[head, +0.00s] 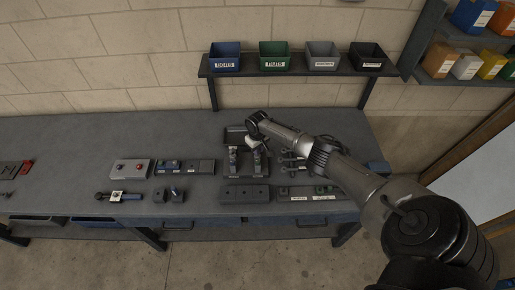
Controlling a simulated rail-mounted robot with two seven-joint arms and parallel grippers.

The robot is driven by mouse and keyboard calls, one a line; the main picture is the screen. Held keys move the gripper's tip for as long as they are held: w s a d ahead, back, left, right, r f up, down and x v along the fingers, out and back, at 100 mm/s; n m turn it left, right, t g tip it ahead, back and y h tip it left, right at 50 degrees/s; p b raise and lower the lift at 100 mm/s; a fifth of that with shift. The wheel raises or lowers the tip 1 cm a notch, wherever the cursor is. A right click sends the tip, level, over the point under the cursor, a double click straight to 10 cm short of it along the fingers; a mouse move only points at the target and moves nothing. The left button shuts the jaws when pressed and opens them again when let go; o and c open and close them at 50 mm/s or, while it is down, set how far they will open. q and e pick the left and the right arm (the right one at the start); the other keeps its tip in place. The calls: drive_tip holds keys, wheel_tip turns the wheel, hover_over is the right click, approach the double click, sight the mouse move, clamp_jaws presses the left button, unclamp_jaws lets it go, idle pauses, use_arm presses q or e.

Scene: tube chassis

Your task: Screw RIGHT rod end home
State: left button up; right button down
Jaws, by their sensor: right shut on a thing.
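My right arm reaches in from the right over the bench. My right gripper (256,148) points down at the right-hand upright of a dark fixture (247,174). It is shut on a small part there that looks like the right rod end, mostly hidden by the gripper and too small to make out. The right upright (258,165) shows blue and metal just below the gripper. A similar left upright (233,159) stands beside it, clear of the gripper. My left gripper is not in view.
A dark block (245,194) lies in front of the fixture, and a labelled tray (306,193) is to its right. Several forked parts (291,161) lie right of the fixture. Left are a pale block (131,169) and other parts. Bins (274,57) sit on the shelf behind.

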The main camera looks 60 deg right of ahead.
drive_tip(key=shift+a+r+m+p, duration=0.1)
drive_tip(key=shift+m+p, duration=0.7)
drive_tip(key=shift+m, duration=0.3)
drive_tip(key=shift+m+p, duration=0.35)
drive_tip(key=shift+m, duration=0.75)
drive_tip(key=shift+f+m, duration=0.2)
drive_tip(key=shift+m, duration=0.2)
drive_tip(key=shift+r+m+p, duration=0.1)
drive_tip(key=shift+m+p, duration=0.5)
drive_tip(key=shift+m, duration=0.5)
drive_tip(key=m, duration=0.2)
drive_tip(key=shift+m, duration=0.4)
drive_tip(key=shift+p, duration=0.3)
drive_tip(key=shift+m, duration=1)
drive_tip(key=m, duration=0.3)
drive_tip(key=shift+p, duration=0.4)
